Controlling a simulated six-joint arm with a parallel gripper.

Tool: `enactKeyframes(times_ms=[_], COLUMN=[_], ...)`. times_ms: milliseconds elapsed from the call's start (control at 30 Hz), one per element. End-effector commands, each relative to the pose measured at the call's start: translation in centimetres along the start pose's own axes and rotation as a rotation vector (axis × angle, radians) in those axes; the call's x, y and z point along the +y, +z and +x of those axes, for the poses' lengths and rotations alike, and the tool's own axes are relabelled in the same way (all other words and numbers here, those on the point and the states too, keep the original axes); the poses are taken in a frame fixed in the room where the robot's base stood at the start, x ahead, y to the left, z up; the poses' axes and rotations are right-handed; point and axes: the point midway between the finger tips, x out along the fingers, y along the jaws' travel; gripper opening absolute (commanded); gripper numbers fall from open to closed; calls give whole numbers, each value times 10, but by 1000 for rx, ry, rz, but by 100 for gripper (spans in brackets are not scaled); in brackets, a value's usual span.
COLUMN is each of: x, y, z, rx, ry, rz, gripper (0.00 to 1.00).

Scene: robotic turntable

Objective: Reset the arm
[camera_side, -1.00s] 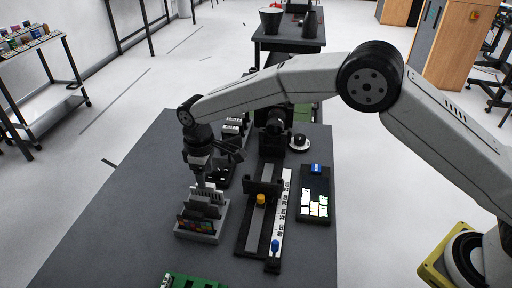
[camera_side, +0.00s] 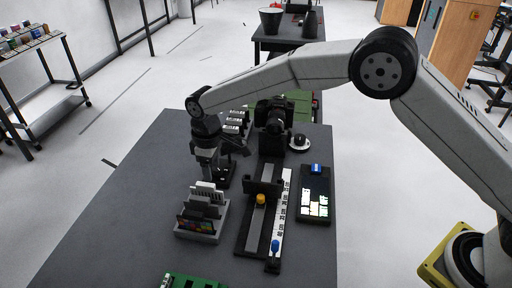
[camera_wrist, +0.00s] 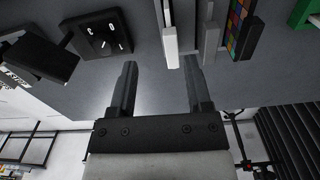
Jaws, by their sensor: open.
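My gripper (camera_side: 206,176) hangs pointing down from the arm, behind the grey slotted holder (camera_side: 197,237) in the side view. In the wrist view its two fingers (camera_wrist: 160,68) are spread apart with nothing between them. The holder carries several upright plates: white (camera_side: 206,190) and grey ones at the back and a multicoloured checker card (camera_side: 192,224) in front. In the wrist view the white plate (camera_wrist: 170,38) and the checker card (camera_wrist: 240,25) show at the top, apart from the fingers.
A black rail with a yellow knob (camera_side: 261,199) and blue knob (camera_side: 275,245) stands right of the holder, with a camera (camera_side: 273,113) behind it. A black panel (camera_side: 314,205) lies further right. A black switch box (camera_wrist: 102,35) shows near my fingers. The table's left side is clear.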

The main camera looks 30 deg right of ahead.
Motion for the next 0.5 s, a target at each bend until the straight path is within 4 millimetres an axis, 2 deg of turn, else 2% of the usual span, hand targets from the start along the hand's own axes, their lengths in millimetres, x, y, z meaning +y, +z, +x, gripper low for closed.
enactKeyframes(times_ms=[267,500], x=[31,50], y=[49,105], z=[-20,-33], rx=[36,71], ry=[12,26], rz=[131,257], gripper=[63,63])
